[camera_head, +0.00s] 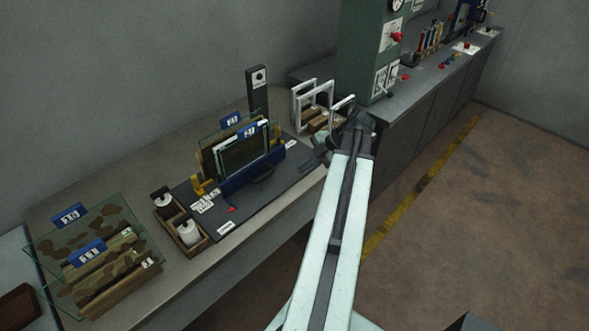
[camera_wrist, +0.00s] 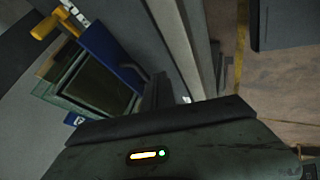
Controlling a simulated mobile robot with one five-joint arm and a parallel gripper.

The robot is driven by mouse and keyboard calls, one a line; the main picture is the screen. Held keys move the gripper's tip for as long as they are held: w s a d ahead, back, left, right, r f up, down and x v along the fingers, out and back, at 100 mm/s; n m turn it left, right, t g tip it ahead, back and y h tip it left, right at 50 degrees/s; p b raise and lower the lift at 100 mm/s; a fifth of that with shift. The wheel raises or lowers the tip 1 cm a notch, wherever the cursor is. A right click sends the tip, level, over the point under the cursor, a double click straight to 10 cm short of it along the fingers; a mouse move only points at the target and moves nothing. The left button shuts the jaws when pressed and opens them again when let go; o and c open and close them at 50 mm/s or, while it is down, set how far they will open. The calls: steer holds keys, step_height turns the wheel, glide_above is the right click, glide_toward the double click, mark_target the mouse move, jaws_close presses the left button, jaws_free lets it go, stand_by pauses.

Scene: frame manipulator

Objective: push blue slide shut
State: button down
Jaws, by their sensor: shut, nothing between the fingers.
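The blue slide (camera_head: 253,170) is a long blue bar with a dark handle. It lies along the front of upright framed glass panels (camera_head: 243,150) on a dark base board on the bench. In the wrist view the blue slide (camera_wrist: 110,55) runs diagonally at upper left, with the panels (camera_wrist: 100,85) beyond it. My gripper (camera_head: 322,150) is at the right end of the slide, near the board's right edge. It is shut and empty. Its dark fingers (camera_wrist: 158,92) show beside the slide's handle in the wrist view; I cannot tell whether they touch it.
Yellow clamp parts (camera_head: 200,185) stand at the board's left; a yellow piece (camera_wrist: 48,26) shows in the wrist view. A wooden tray (camera_head: 183,225) with two containers and camouflage-patterned racks (camera_head: 100,265) stand left. White frames (camera_head: 303,108) stand behind my gripper. The floor at right is clear.

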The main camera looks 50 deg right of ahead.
steer(key=b+x, duration=0.3)
steer(key=x, duration=0.1)
steer(key=b+x, duration=0.4)
steer(key=x, duration=0.1)
steer(key=shift+f, duration=0.45)
steer(key=w, duration=0.1)
steer(key=w+r+p, duration=0.1)
steer(key=w, duration=0.1)
steer(key=shift+w+d+r, duration=0.2)
steer(key=shift+w, duration=0.3)
steer(key=shift+d, duration=0.1)
